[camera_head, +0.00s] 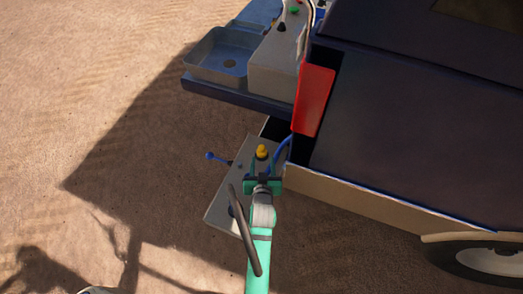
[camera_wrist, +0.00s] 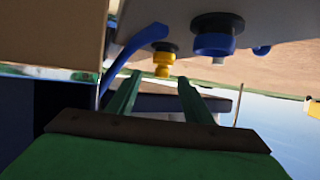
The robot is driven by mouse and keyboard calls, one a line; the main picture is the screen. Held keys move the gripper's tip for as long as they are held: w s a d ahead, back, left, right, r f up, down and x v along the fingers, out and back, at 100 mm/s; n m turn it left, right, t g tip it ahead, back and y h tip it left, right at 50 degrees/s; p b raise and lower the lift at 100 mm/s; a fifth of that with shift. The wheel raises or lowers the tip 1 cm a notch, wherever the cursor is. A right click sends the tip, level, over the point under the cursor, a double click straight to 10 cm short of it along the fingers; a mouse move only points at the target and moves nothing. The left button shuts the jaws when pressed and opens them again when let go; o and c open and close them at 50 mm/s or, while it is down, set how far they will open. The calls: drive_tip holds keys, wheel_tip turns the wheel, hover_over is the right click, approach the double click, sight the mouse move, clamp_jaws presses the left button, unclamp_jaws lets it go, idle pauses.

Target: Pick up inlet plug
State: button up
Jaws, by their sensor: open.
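A yellow plug (camera_head: 262,152) stands on the grey panel at the foot of the vehicle. In the wrist view the yellow plug (camera_wrist: 163,65) has a black collar and hangs from the grey surface at the top of the picture. My gripper (camera_head: 263,168) is at the near side of the plug. In the wrist view my gripper (camera_wrist: 159,80) has its two green fingers apart, with the plug showing between and just beyond their tips. Nothing is held. I cannot tell whether the fingertips flank the plug. No label shows which fitting is the inlet plug.
A blue hose (camera_wrist: 132,45) runs close beside the plug. A blue and black fitting (camera_wrist: 214,42) is to its right. A blue-handled lever (camera_head: 215,157) sticks out left of the grey panel (camera_head: 226,198). A red panel (camera_head: 313,98) and the dark vehicle body (camera_head: 420,120) bound the right.

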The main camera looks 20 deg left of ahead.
sight(261, 149)
drive_tip(key=w+a, duration=0.1)
drive_tip(key=w, duration=0.1)
drive_tip(key=w+a, duration=0.1)
drive_tip(key=w, duration=0.1)
drive_tip(key=w+a+f, duration=0.1)
drive_tip(key=w, duration=0.1)
drive_tip(key=x, duration=0.6)
drive_tip(key=shift+s+d+f, duration=0.1)
drive_tip(key=shift+d+f, duration=0.05)
drive_tip(key=shift+f, duration=0.05)
drive_tip(key=shift+w+f, duration=0.15)
drive_tip(key=shift+w, duration=0.1)
drive_tip(key=shift+s, duration=0.1)
drive_tip(key=c, duration=1)
drive_tip(key=shift+f, duration=0.1)
clamp_jaws()
